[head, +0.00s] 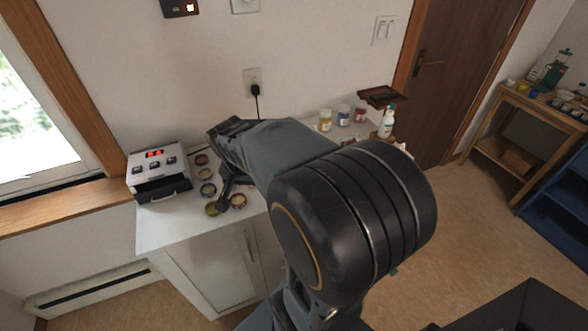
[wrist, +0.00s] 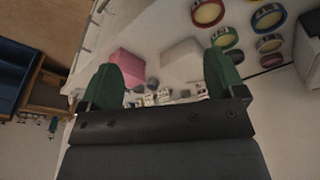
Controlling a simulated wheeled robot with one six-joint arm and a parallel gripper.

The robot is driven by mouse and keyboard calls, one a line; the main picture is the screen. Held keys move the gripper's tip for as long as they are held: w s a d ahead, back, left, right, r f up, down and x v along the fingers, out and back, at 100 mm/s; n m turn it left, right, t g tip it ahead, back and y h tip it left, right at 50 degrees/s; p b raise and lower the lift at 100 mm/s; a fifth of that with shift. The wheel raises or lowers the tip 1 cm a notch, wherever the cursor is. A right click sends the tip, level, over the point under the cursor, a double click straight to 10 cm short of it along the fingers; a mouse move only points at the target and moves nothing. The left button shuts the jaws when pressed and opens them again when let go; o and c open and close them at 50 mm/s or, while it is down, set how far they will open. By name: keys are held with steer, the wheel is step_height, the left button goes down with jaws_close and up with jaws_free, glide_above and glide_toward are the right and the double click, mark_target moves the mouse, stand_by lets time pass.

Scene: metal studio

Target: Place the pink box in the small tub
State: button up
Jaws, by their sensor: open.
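The pink box (wrist: 142,66) shows in the wrist view, left of centre on the white worktop, beyond my left finger. My arm hides that part of the worktop in the head view. A pale, blocky thing (wrist: 182,60) stands to its right; I cannot tell whether it is the small tub. My gripper (wrist: 163,66) is open, with its two green fingers wide apart and nothing between them that I can see held. The box looks apart from the fingers, though the left finger covers part of its edge.
Several round pots with coloured rims (head: 208,189) stand on the worktop (head: 165,225), near a white device (head: 158,173) with red digits. Jars (head: 325,120), a white bottle (head: 386,122) and a dark tray (head: 382,96) are at the right end. A wooden table (head: 535,125) stands far right.

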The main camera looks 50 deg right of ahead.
steer(key=shift+o, duration=0.9)
steer(key=w+d+r+m+g+h+p, duration=0.1)
steer(key=d+m+p, duration=0.3)
steer(key=d+m, duration=0.6)
steer(key=d+g, duration=0.1)
steer(key=d, duration=0.2)
steer(key=shift+w+d+r+m+g+h, duration=0.3)
steer(key=shift+w+d+r, duration=0.05)
steer(key=shift+d+r, duration=0.05)
steer(key=shift+m, duration=0.6)
steer(key=x, duration=0.4)
steer(key=d+p+x, duration=0.1)
steer(key=x, duration=0.3)
steer(key=shift+s+d, duration=0.15)
steer(key=shift+d, duration=0.1)
steer(key=shift+p+x, duration=0.95)
steer(key=shift+x, duration=2.05)
steer(key=shift+r, duration=0.1)
steer(key=c, duration=0.8)
